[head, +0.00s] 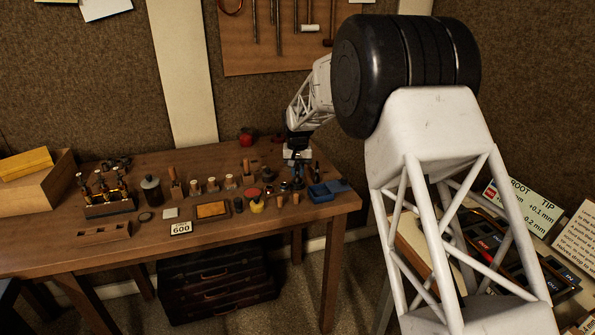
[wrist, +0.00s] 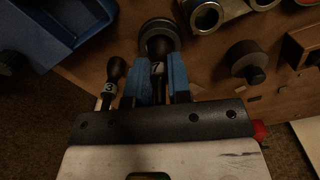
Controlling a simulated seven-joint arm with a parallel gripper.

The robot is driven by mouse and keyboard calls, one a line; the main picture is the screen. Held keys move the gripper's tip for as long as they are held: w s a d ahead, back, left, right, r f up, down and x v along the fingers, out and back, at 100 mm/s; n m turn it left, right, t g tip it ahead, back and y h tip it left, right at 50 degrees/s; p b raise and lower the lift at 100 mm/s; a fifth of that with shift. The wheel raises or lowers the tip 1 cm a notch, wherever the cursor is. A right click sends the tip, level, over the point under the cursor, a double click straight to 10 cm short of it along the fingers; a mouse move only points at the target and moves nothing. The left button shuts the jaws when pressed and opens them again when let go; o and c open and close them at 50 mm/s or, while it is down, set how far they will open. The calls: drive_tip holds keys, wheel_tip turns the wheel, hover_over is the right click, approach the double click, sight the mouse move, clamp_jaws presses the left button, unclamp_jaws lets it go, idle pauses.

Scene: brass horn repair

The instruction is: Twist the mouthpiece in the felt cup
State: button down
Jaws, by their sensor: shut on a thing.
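In the wrist view my gripper (wrist: 157,78) has two blue fingers, shut on a dark stem-like piece marked 7 (wrist: 157,67). I take this piece to be the mouthpiece. A dark round rim (wrist: 158,33) shows just beyond the fingertips. I cannot tell whether that rim is the felt cup or the mouthpiece's own wide end. In the head view my gripper (head: 298,180) is low over the right part of the workbench (head: 150,250), pointing down. The piece between its fingers is too small and dark to make out there.
A dark knobbed piece marked 3 (wrist: 113,80) stands close beside my left finger. A blue bin (wrist: 50,30) is at upper left, also in the head view (head: 322,192). Metal rings (wrist: 206,15) and a dark round knob (wrist: 247,60) lie to the right. Several small tools crowd the bench.

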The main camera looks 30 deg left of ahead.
drive_tip(key=shift+n, duration=0.4)
drive_tip(key=shift+n, duration=1.7)
drive_tip(key=shift+n, duration=0.4)
drive_tip(key=shift+n, duration=1.7)
drive_tip(key=shift+m, duration=0.3)
drive_tip(key=m, duration=0.3)
drive_tip(key=shift+m, duration=0.4)
